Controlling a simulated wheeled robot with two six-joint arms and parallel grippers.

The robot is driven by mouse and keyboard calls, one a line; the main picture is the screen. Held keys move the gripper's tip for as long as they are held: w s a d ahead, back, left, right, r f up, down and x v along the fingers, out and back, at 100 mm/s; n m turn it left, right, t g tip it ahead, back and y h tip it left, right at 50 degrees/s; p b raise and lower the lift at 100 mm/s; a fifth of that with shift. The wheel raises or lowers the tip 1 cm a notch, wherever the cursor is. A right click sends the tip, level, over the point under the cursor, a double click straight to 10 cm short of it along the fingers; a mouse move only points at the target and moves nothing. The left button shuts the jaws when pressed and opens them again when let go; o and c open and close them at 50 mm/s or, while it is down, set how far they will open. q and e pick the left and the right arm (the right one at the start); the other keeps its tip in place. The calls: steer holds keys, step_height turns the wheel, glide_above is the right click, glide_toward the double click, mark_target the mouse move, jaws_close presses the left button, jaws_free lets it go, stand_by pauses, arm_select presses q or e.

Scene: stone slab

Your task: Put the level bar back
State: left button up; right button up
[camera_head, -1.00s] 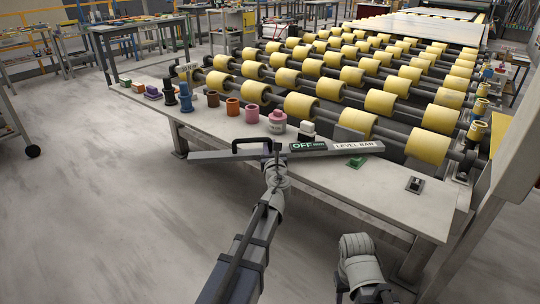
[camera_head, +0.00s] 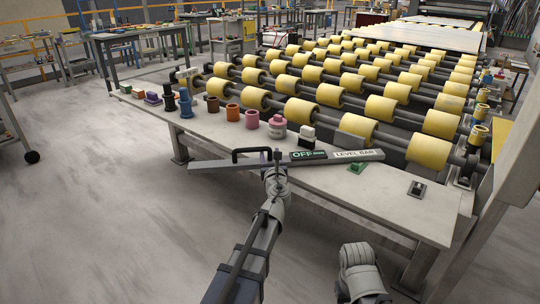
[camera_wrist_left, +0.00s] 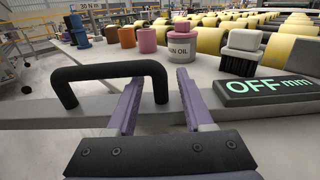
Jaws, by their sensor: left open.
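The level bar (camera_head: 225,163) is a long grey bar with a black handle, a dark display reading "OFF" and a "LEVEL BAR" label. In the head view it lies across the front of the bench, its left end past the front edge. It also shows in the wrist view (camera_wrist_left: 40,116), with its black handle (camera_wrist_left: 108,69). My left gripper (camera_head: 277,154) is open at the handle's right end. In the wrist view its fingers (camera_wrist_left: 159,77) appear on either side of the handle's right leg; contact is unclear. Only a grey right arm joint shows; its gripper is not visible.
The pale bench (camera_head: 320,184) carries several coloured cups and a pink jar (camera_head: 277,128). Yellow rollers (camera_head: 356,131) fill the back.

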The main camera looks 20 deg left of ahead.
arm_select(q)
steer(key=v, duration=1.2)
steer(key=shift+r, duration=0.1)
steer(key=s+d+f+n+g, duration=0.1)
steer(key=s+f+n+g, duration=0.3)
steer(key=f+n, duration=0.3)
steer(key=s+d+f+n+g, duration=0.1)
steer(key=s+f+n+g, duration=0.4)
steer(key=n, duration=0.4)
steer(key=s+d+f+n+g+h, duration=0.6)
steer(key=s+d+f+n, duration=0.3)
steer(key=s+d, duration=0.5)
steer(key=shift+f+n+g, duration=0.4)
steer(key=shift+n+g, duration=0.4)
steer(key=shift+n, duration=0.2)
